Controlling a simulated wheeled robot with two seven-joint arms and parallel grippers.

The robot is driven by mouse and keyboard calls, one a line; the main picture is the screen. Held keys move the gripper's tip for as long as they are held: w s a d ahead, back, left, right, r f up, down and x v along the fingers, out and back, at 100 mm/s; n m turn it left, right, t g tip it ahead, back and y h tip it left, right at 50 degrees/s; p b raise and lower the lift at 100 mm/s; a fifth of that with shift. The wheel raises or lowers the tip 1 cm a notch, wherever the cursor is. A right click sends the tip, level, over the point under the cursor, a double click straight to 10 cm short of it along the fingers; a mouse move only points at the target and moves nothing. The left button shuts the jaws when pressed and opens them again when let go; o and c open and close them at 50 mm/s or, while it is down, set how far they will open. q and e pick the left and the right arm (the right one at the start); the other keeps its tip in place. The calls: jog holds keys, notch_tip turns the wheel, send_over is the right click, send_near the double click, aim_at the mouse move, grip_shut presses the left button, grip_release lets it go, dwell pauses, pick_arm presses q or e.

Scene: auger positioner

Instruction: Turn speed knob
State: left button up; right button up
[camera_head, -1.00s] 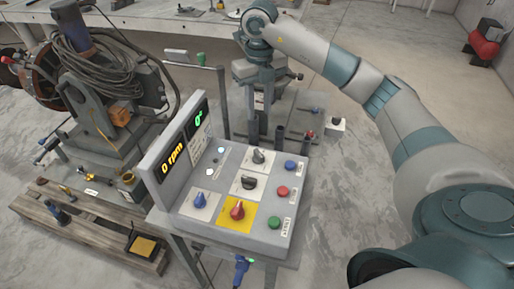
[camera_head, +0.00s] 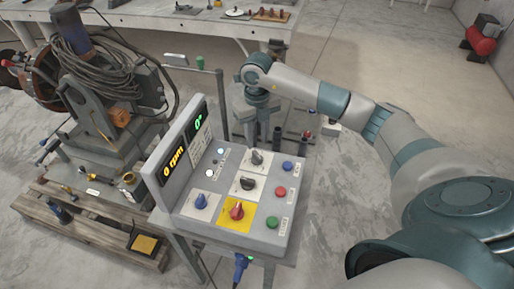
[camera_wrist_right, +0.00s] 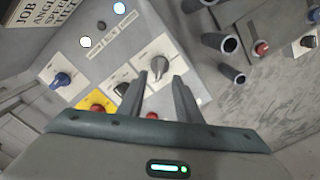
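The control box (camera_head: 262,205) has several knobs on its sloped top. A grey knob (camera_head: 257,158) is at the far end, a black knob (camera_head: 248,183) is in the middle, a blue knob (camera_head: 201,201) is at left, and a red knob (camera_head: 237,210) sits on a yellow plate. I cannot read which label marks speed. My right gripper (camera_head: 258,138) is just beyond the grey knob. In the right wrist view its fingers (camera_wrist_right: 159,78) are apart and empty, with the grey knob (camera_wrist_right: 160,68) in line with the gap; contact is not clear. My left gripper is out of view.
Red, blue and green buttons (camera_head: 272,222) line the box's right side. An upright display panel (camera_head: 180,155) reads 0 rpm and 0°. Dark tubes (camera_head: 305,138) stand behind the box. The positioner with coiled cable (camera_head: 100,75) is at left. Open floor lies right.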

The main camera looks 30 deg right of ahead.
aim_at(257, 154)
notch_tip(257, 154, down, 7)
jog(key=shift+r+p, duration=0.1)
jog(key=shift+p, duration=0.9)
grip_shut()
